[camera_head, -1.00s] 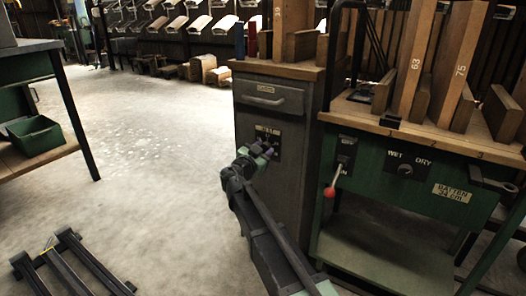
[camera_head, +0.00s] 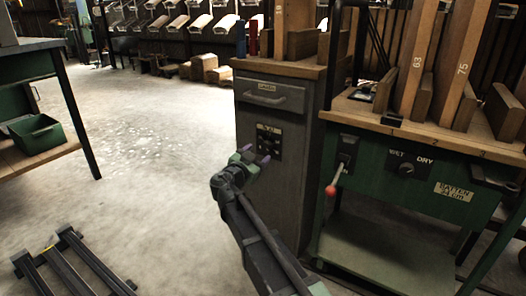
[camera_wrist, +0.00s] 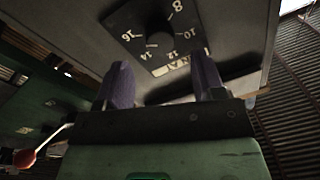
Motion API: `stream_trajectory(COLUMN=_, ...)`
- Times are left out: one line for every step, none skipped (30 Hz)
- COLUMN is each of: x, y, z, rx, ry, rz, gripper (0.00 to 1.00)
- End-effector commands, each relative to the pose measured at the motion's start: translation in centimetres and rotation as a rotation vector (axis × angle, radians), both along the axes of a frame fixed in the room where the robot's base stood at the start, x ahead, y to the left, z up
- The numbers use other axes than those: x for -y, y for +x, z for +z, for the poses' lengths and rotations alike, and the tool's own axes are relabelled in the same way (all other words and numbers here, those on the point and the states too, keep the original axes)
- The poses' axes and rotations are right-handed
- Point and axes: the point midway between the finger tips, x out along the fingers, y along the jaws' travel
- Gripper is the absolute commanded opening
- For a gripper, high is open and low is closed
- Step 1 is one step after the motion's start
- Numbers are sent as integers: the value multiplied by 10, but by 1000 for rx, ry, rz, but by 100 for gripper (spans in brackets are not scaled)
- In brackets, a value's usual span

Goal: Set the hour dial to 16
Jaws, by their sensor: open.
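The hour dial is a dark round knob (camera_wrist: 152,24) on a black plate with pale numbers 8, 10, 12, 14 and 16, seen upside down in the wrist view. A pale mark shows at the knob's edge near 14; I cannot tell whether it is the pointer. In the head view the dial's panel (camera_head: 268,141) is on the front of the grey cabinet, too small to read. My gripper (camera_head: 256,156) is open just in front of the panel's lower part. Its purple fingers (camera_wrist: 161,82) stand apart with nothing between them, apart from the knob in the wrist view.
A drawer with a handle (camera_head: 266,97) is above the panel. To the right, a green bench (camera_head: 420,178) carries a red-tipped lever (camera_head: 331,190), a WET/DRY knob (camera_head: 406,169) and upright boards. A low black rack (camera_head: 72,266) lies at the lower left. Open floor spreads left of the cabinet.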

Motion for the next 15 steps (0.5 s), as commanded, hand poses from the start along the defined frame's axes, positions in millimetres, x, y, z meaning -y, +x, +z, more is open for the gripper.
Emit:
stream_trajectory(x=-7, y=-14, z=-2, rx=0, ry=0, rz=2, gripper=63)
stream_trajectory(x=-11, y=-20, z=-2, rx=0, ry=0, rz=3, gripper=63)
stream_trajectory(x=-16, y=-27, z=-3, rx=0, ry=0, rz=2, gripper=63)
stream_trajectory(x=-20, y=-33, z=-3, rx=0, ry=0, rz=2, gripper=63)
stream_trajectory(x=-23, y=-37, z=-3, rx=0, ry=0, rz=2, gripper=63)
stream_trajectory(x=-27, y=-42, z=-4, rx=0, ry=0, rz=1, gripper=63)
stream_trajectory(x=-29, y=-45, z=-4, rx=0, ry=0, rz=1, gripper=63)
stream_trajectory(x=-31, y=-47, z=-4, rx=0, ry=0, rz=1, gripper=63)
stream_trajectory(x=-32, y=-50, z=-4, rx=0, ry=0, rz=0, gripper=63)
stream_trajectory(x=-33, y=-50, z=-4, rx=0, ry=0, rz=0, gripper=63)
stream_trajectory(x=-34, y=-51, z=-4, rx=0, ry=0, rz=0, gripper=63)
stream_trajectory(x=-34, y=-51, z=-4, rx=0, ry=0, rz=-1, gripper=63)
stream_trajectory(x=-34, y=-51, z=-4, rx=0, ry=0, rz=-1, gripper=63)
stream_trajectory(x=-34, y=-51, z=-4, rx=0, ry=0, rz=-1, gripper=63)
stream_trajectory(x=-34, y=-51, z=-4, rx=0, ry=0, rz=-1, gripper=63)
